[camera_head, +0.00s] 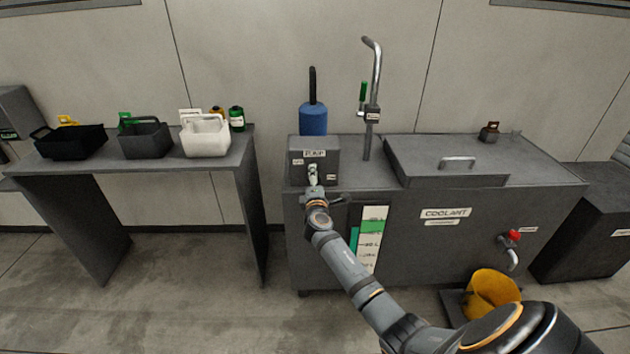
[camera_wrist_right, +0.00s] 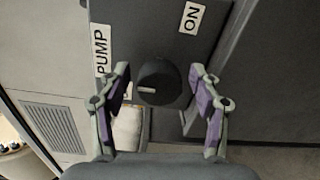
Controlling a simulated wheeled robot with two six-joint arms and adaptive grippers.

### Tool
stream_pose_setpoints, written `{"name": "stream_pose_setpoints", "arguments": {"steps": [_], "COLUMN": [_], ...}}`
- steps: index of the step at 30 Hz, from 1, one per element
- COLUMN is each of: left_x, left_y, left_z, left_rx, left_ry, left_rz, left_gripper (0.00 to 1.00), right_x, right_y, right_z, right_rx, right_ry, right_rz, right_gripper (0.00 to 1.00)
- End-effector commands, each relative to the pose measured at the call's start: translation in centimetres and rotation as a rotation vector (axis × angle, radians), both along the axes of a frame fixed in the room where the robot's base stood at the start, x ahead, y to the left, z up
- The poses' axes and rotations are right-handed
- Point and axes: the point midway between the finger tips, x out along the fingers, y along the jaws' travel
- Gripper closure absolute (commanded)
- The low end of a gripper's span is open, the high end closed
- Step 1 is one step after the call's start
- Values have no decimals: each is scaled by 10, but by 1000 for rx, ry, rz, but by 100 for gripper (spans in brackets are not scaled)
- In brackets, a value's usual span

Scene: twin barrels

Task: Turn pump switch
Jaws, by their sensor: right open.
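The pump box (camera_head: 326,150) is a grey box on the left end of the coolant tank. Its dark round switch knob (camera_wrist_right: 158,82) has a pale mark pointing left, toward the PUMP label (camera_wrist_right: 102,50), in the right wrist view. The ON label (camera_wrist_right: 191,18) is at the upper right there. My right gripper (camera_wrist_right: 159,70) is open, with one finger on each side of the knob and visible gaps. In the head view, my right gripper (camera_head: 313,178) is in front of the box and hides the knob. My left gripper is not in view.
The coolant tank (camera_head: 412,260) has a lidded top, a level gauge (camera_head: 371,225) and a red-handled tap (camera_head: 513,236) above a yellow bucket (camera_head: 491,291). A blue cylinder (camera_head: 313,119) stands behind the box. A side table (camera_head: 187,165) with several bins is at left.

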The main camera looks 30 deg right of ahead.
Motion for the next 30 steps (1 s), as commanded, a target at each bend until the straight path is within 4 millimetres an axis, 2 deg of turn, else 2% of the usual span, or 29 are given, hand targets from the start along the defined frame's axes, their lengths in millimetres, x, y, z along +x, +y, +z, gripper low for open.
{"name": "stream_pose_setpoints", "arguments": {"steps": [5,8,15,21,25,30], "left_x": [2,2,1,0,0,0], "left_y": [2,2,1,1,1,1], "left_z": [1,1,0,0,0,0], "left_rx": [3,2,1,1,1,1], "left_ry": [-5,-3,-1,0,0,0], "left_rz": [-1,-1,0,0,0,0], "left_gripper": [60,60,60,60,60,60], "right_x": [-1,-10,-59,-91,-101,-103], "right_y": [1,6,36,56,62,63], "right_z": [0,0,0,2,3,3], "right_rx": [-1,1,3,4,0,-1], "right_ry": [-1,-1,1,0,0,1], "right_rz": [0,0,1,1,0,0], "right_gripper": [36,36,36,36,36,36]}}
